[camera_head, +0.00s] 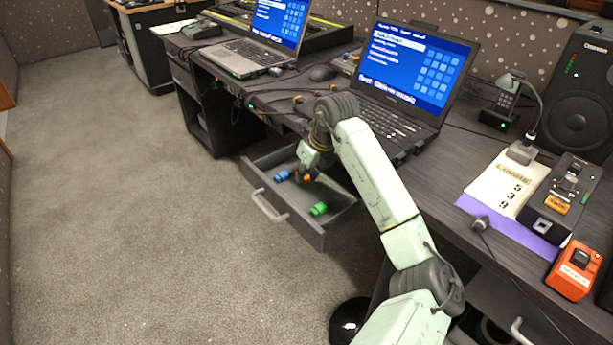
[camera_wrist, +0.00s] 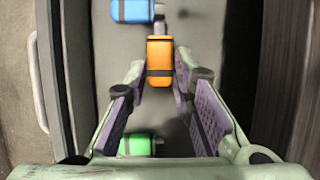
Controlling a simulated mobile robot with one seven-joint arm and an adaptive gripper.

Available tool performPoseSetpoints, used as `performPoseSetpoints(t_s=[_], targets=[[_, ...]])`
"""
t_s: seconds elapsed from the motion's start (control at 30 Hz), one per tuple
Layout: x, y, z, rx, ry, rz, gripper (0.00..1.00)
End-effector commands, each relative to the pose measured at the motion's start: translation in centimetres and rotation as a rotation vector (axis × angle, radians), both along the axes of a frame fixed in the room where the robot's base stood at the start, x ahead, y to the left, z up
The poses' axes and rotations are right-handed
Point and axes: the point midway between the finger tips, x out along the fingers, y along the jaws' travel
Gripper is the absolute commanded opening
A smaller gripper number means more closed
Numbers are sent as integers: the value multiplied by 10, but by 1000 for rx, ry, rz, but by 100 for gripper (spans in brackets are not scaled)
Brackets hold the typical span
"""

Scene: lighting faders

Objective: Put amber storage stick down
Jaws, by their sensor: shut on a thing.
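The amber storage stick (camera_wrist: 159,65) is between the fingertips of my gripper (camera_wrist: 160,76) in the wrist view, its metal plug pointing up the picture. My gripper (camera_head: 306,174) is shut on it, inside or just over the open drawer (camera_head: 264,205); the exact height above the drawer floor is hard to tell. In the head view only a small orange part of the stick shows under my gripper. A blue stick (camera_head: 282,176) lies in the drawer to the left, and a green stick (camera_head: 319,209) lies nearer the drawer's front right.
The desk (camera_head: 440,185) overhangs the drawer's back. An open laptop (camera_head: 415,70) stands on the desk above it. The drawer front with its handle (camera_head: 268,207) sticks out over carpet. In the wrist view the blue stick (camera_wrist: 133,11) is close to the amber one; the green stick (camera_wrist: 138,145) is between my fingers' bases.

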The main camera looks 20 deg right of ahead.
Motion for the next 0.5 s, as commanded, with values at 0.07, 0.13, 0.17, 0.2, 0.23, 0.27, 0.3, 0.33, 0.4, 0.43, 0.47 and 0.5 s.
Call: performPoseSetpoints(t_s=[0.07,0.13,0.17,0.2,0.23,0.27,0.3,0.33,0.4,0.43,0.47,0.5], targets=[[-1,0,-12,4,2,0,0],[0,0,-17,0,0,1,0],[0,0,-17,0,0,1,0],[0,0,-17,-1,0,1,0],[0,0,-17,-2,-1,1,0],[0,0,-17,-2,-1,1,0],[0,0,-17,-1,0,1,0],[0,0,-17,-1,0,1,0],[0,0,-19,0,0,1,0],[0,0,-20,-1,1,1,0],[0,0,-21,-1,1,1,0],[0,0,-23,-1,1,2,0]])
